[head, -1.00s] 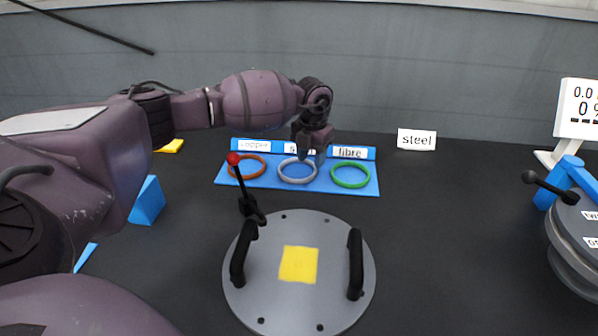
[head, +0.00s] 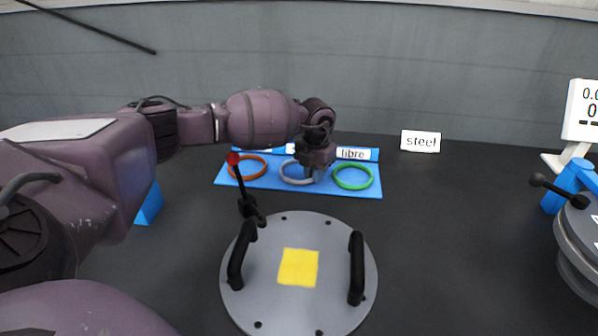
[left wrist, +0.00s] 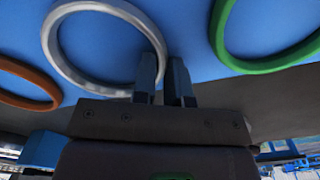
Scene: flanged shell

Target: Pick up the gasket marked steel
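The grey ring, the steel gasket (head: 291,179), lies in the middle of the blue rack (head: 215,180), between an orange ring (head: 247,167) and a green ring (head: 353,177). My left gripper (head: 311,178) is low over its right side and hides part of it. In the left wrist view the grey ring (left wrist: 62,62) is at upper left, and the fingers of my left gripper (left wrist: 163,75) are a small gap apart at its right rim, one on the inner side and one on the outer. My right gripper is not in view.
A white "steel" card (head: 420,141) stands behind, right of the rack. In front is a grey round plate (head: 325,235) with two black handles, a yellow square (head: 298,267) and a red-knobbed lever (head: 240,185). A blue-framed device (head: 568,185) stands at right. The dark table between is clear.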

